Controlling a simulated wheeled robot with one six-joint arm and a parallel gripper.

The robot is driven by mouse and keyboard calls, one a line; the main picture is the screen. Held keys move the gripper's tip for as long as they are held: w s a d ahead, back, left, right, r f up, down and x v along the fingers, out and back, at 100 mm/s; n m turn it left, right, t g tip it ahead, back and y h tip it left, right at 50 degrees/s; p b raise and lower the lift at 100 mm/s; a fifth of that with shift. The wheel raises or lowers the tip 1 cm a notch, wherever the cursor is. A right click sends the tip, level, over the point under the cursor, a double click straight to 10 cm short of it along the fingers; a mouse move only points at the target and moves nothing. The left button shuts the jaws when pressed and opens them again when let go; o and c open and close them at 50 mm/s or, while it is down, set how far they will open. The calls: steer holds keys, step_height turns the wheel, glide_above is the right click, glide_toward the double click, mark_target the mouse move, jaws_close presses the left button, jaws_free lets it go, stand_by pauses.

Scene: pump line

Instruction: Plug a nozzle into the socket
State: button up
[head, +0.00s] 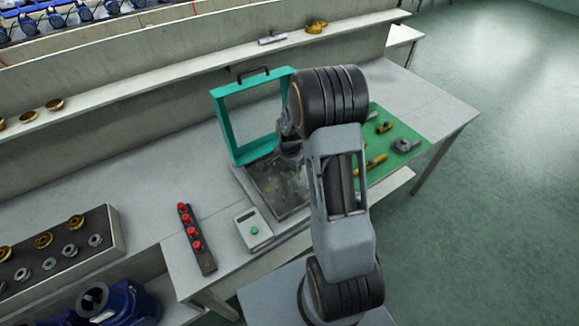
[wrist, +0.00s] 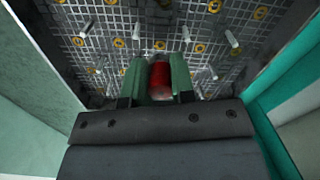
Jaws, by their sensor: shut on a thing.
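My gripper (wrist: 158,72) is shut on a red-bodied nozzle (wrist: 160,80), which sits between the two green fingers in the wrist view. Beyond the fingers is a gridded plate (wrist: 110,45) with several yellow ring-shaped sockets (wrist: 160,45) and pale pegs. I cannot tell whether the nozzle tip touches a socket. In the head view my arm hides most of the gripper, which is over a dark tray (head: 290,212) with a raised teal frame (head: 227,125). Several red nozzles (head: 191,231) stand in a dark strip rack to the left.
A green mat (head: 410,130) with brass and grey parts lies to the right.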

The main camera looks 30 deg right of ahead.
steer(key=shift+f+b, duration=0.65)
steer(key=shift+f, duration=0.45)
steer(key=shift+a, duration=0.1)
stand_by(0.5)
steer(key=shift+f+b, duration=0.3)
steer(key=shift+b, duration=0.15)
stand_by(0.5)
steer(key=o, duration=1)
steer(key=shift+s+r, duration=0.1)
